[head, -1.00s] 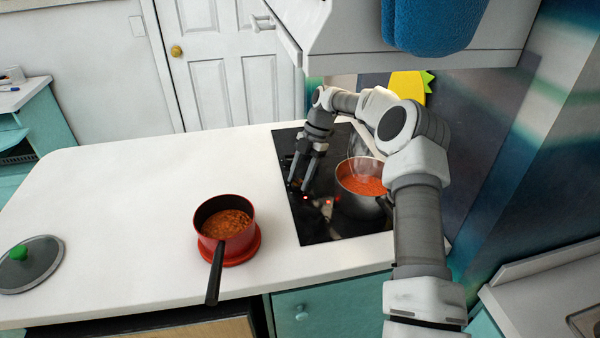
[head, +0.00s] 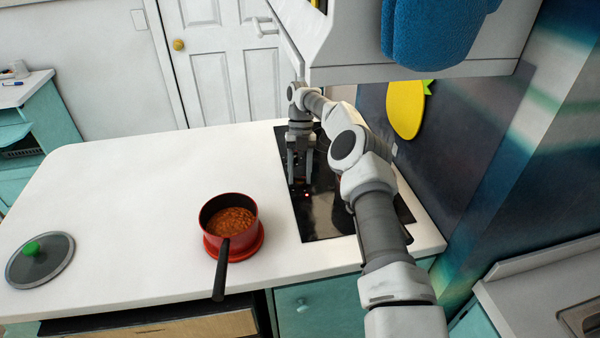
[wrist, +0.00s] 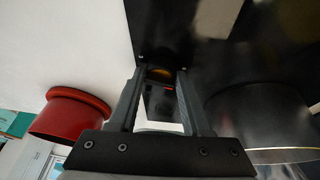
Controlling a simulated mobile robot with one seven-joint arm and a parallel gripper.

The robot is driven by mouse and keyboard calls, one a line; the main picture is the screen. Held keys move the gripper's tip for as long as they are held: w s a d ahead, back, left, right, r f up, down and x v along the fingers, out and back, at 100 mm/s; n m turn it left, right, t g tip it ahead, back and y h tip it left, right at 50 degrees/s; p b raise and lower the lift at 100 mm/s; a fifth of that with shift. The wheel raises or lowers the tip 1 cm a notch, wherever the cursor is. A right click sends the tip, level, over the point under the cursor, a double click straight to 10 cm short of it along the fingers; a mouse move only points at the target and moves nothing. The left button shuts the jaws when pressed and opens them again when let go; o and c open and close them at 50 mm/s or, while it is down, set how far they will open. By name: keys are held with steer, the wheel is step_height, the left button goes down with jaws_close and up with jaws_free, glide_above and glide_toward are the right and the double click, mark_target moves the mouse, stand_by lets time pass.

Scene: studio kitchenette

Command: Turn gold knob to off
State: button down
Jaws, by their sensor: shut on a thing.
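In the head view my gripper (head: 300,180) points down at the left part of the cooktop (head: 322,218), and the knob cannot be made out there. A small red light (head: 307,194) glows on the cooktop beside the fingers. It also shows in the wrist view (wrist: 168,87).
A steel pot (wrist: 262,115) stands close to my gripper on the right in the wrist view; my arm hides it in the head view. A red saucepan (head: 231,222) and a glass lid (head: 40,262) rest on the white counter. A cabinet (head: 420,70) hangs above.

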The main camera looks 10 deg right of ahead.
steer(key=shift+f+n+h, duration=0.15)
steer(key=shift+n+h, duration=0.15)
steer(key=shift+n, duration=0.3)
steer(key=shift+d+n, duration=0.1)
steer(key=shift+n, duration=0.2)
steer(key=shift+c, duration=1.9)
jaws_free()
steer(key=shift+m, duration=0.4)
